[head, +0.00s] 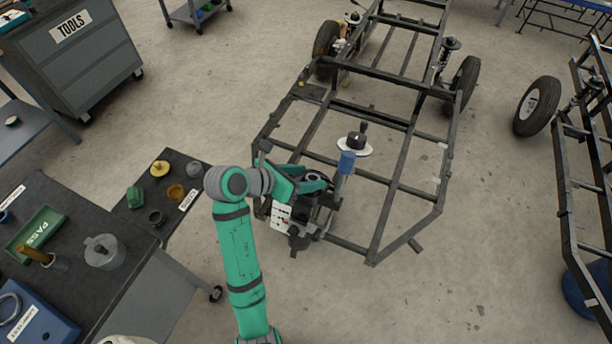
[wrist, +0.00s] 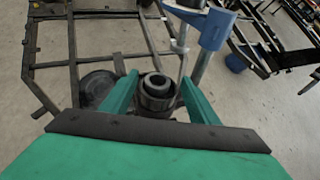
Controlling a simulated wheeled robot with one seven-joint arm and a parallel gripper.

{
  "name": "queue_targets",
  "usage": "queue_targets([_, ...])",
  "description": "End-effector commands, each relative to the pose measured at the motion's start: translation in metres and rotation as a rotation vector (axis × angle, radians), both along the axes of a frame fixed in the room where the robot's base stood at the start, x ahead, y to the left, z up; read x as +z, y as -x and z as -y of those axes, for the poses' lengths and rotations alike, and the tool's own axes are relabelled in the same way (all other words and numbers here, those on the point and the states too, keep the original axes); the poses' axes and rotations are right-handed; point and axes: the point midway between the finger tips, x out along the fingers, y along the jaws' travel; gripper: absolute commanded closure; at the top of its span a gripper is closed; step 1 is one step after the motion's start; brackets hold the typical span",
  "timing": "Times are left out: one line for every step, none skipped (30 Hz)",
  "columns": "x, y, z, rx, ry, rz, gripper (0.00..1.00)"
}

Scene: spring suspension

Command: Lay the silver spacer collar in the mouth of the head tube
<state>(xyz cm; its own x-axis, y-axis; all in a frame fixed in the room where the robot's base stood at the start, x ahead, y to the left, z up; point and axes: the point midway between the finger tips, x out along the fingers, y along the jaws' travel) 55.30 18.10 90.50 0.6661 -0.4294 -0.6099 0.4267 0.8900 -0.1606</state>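My gripper (wrist: 158,80) is low over the front of the near frame, its two green fingers spread on either side of a dark, upright head tube (wrist: 157,103). My gripper also shows in the head view (head: 312,184), beside the dark round top of the tube (head: 317,177). A grey ring (wrist: 155,79) with a dark hole shows at the tube's mouth, between the fingers. I cannot tell whether this ring is the silver spacer collar or the tube's own rim. I see no clear gap or contact between fingers and tube. No other silver collar can be made out.
A dark side table (head: 166,226) with several small parts is at left.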

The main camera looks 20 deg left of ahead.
Motion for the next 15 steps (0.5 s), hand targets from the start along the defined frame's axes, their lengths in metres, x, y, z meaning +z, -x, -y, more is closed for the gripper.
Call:
queue_targets([0.000, 0.000, 0.000, 0.000, 0.000, 0.000, 0.45])
queue_targets([0.000, 0.000, 0.000, 0.000, 0.000, 0.000, 0.45])
queue_targets([0.000, 0.000, 0.000, 0.000, 0.000, 0.000, 0.45])
queue_targets([0.000, 0.000, 0.000, 0.000, 0.000, 0.000, 0.45])
queue_targets([0.000, 0.000, 0.000, 0.000, 0.000, 0.000, 0.45])
queue_targets([0.001, 0.001, -0.001, 0.000, 0.000, 0.000, 0.45])
queue_targets([0.002, 0.001, -0.001, 0.001, -0.001, 0.000, 0.45])
queue_targets([0.003, 0.002, -0.002, 0.001, 0.000, 0.001, 0.45])
queue_targets([0.005, 0.005, -0.004, 0.002, 0.000, 0.001, 0.45])
queue_targets([0.007, 0.007, -0.005, 0.002, -0.001, 0.001, 0.45])
queue_targets([0.009, 0.009, -0.007, 0.001, 0.000, 0.001, 0.45])
queue_targets([0.013, 0.013, -0.010, 0.002, 0.000, 0.002, 0.45])
queue_targets([0.017, 0.017, -0.012, 0.002, -0.001, 0.001, 0.45])
queue_targets([0.020, 0.021, -0.014, 0.002, -0.002, 0.002, 0.45])
queue_targets([0.025, 0.025, -0.018, 0.003, -0.002, 0.003, 0.45])
